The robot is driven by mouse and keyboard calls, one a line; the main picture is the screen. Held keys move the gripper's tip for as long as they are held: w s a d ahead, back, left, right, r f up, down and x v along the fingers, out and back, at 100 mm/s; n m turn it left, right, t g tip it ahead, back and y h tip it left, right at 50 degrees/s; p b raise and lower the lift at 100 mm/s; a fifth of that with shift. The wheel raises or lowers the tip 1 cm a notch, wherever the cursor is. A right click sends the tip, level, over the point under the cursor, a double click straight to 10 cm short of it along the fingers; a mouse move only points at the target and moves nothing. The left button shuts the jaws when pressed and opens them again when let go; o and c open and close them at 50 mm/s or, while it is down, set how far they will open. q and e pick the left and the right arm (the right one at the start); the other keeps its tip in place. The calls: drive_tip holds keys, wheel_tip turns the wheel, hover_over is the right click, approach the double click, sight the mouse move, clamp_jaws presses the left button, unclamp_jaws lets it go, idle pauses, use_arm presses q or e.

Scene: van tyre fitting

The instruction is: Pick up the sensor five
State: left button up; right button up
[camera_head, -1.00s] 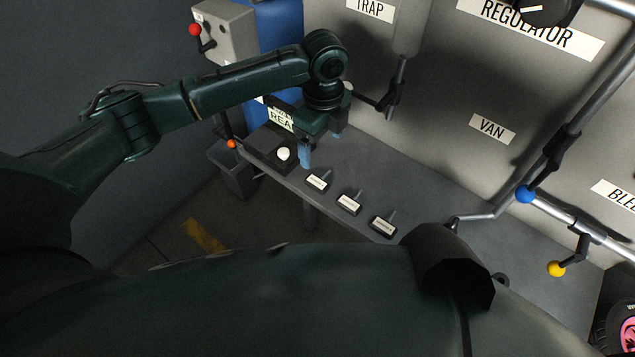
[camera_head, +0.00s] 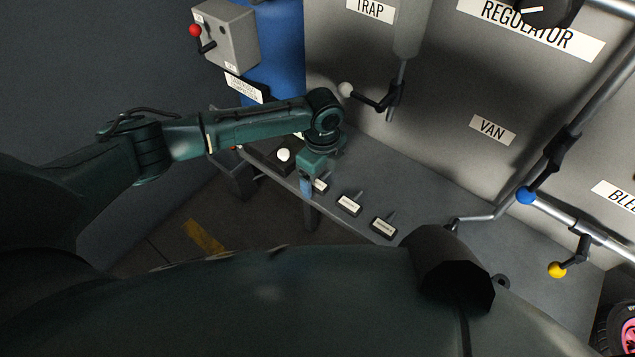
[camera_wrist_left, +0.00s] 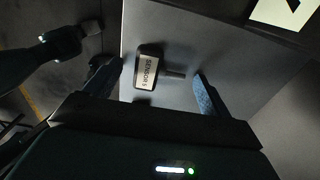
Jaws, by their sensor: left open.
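Three small dark sensors with white labels and short stems lie in a row along the front of the grey bench. The leftmost sensor (camera_head: 321,186) is partly covered by my left gripper (camera_head: 313,182). In the left wrist view a sensor (camera_wrist_left: 149,70) lies between the open fingers of the gripper (camera_wrist_left: 154,85), with its stem pointing right. Its label reads SENSOR; the number is too small to tell. The jaws are not closed on it. The middle sensor (camera_head: 349,204) and the right sensor (camera_head: 383,226) stand clear. My right gripper is out of view.
A dark box with a white knob (camera_head: 283,155) sits left of the sensors. Above the grey bench (camera_head: 440,215) are a white-knobbed lever (camera_head: 346,89), a blue-knobbed lever (camera_head: 525,195) and a yellow-knobbed lever (camera_head: 557,269). The bench right of the sensors is clear.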

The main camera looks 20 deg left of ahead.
use_arm(q)
drive_tip(key=shift+c, duration=0.3)
drive_tip(key=c, duration=1)
